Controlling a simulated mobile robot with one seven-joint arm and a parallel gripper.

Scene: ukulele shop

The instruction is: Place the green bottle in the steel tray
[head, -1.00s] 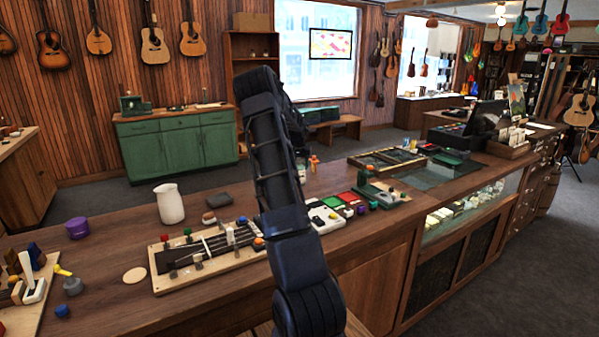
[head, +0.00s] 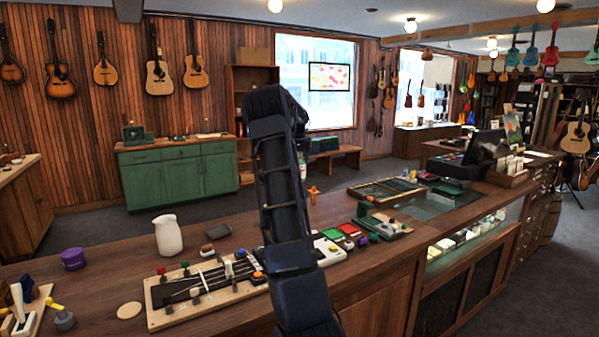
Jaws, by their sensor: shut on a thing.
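My arm rises through the middle of the head view and bends away over the counter (head: 95,292). My gripper's fingers are hidden behind my own arm links, so I cannot see what is between them. I see nothing that is clearly a steel tray.
A white jug (head: 168,236) stands left of my arm. Near it are a ukulele work board (head: 160,318), a purple round container (head: 73,259) and a round coaster (head: 129,310). An orange figure (head: 313,194) and a framed glass display (head: 385,188) are farther right.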

